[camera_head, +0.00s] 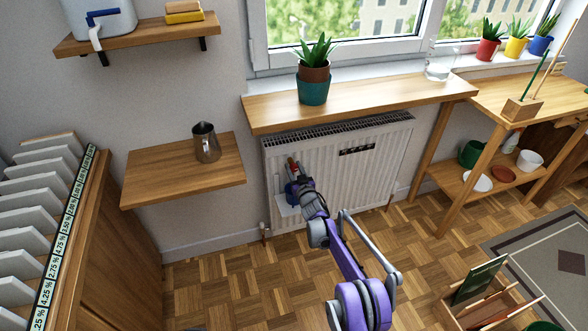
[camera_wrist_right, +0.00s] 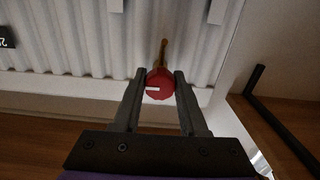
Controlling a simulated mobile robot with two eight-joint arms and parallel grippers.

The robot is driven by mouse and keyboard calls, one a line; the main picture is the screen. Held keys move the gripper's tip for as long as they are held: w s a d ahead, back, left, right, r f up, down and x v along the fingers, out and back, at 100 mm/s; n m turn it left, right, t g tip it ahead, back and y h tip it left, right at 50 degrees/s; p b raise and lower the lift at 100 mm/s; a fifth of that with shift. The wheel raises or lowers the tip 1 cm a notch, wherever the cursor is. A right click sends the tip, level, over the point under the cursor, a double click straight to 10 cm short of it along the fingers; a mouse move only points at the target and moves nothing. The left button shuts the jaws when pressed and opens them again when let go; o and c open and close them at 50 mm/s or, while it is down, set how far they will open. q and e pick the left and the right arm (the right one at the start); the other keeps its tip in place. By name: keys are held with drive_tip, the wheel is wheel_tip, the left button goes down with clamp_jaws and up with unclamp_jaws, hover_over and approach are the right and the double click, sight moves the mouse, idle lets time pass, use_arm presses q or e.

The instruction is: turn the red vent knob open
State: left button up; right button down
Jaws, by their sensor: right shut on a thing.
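The red vent knob (camera_wrist_right: 160,88) sits between the two dark fingers of my right gripper (camera_wrist_right: 160,76) in the right wrist view. The fingers touch it on both sides. A short white mark on its face lies roughly crosswise to the fingers, and a brass stem (camera_wrist_right: 164,50) runs from behind it. In the head view the knob (camera_head: 292,162) is a small red spot at the left end of the white radiator (camera_head: 350,178), with my purple right arm reaching up to it. My left gripper is not in view.
A wooden ledge (camera_head: 400,96) with a potted plant (camera_head: 313,88) lies above the radiator. A small shelf (camera_head: 165,180) with a metal pitcher (camera_head: 206,142) is to the left. A wooden bench (camera_head: 548,98) stands right. Parquet floor (camera_head: 230,280) is open below.

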drive_tip(key=n+b, duration=0.2)
drive_tip(key=n, duration=0.1)
drive_tip(key=shift+f+n, duration=0.1)
drive_tip(key=shift+n, duration=0.2)
drive_tip(key=n+b, duration=0.1)
drive_tip(key=n, duration=0.2)
drive_tip(key=shift+n, duration=0.3)
drive_tip(key=n+b, duration=0.1)
drive_tip(key=n, duration=0.9)
drive_tip(key=shift+n, duration=0.3)
drive_tip(key=shift+c, duration=2.3)
unclamp_jaws()
